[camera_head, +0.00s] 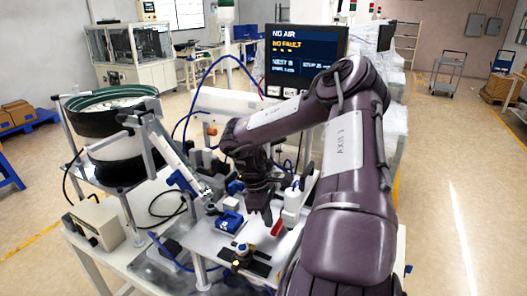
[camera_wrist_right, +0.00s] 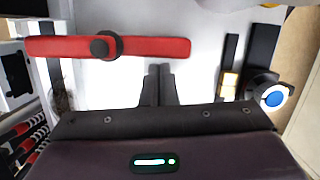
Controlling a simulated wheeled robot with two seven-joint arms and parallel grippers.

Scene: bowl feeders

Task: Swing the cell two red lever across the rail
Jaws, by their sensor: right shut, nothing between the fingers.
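The red lever (camera_head: 277,228) stands out on the white plate of the machine, to the right of my right gripper (camera_head: 264,212). My right gripper (camera_wrist_right: 158,72) is shut and empty. Its fingertips point at the lever's right half, with a narrow gap of white plate between them in the picture. I cannot tell their height relative to the lever. My left gripper is not in view. I cannot make out a rail.
A bowl feeder (camera_head: 110,112) stands at the left with its track sloping down to the plate. A blue block (camera_head: 229,222) sits left of my gripper. A white upright unit (camera_head: 293,204) stands close right. A screen (camera_head: 305,58) behind reads NO AIR. A blue-topped button (camera_wrist_right: 274,98) is at the right.

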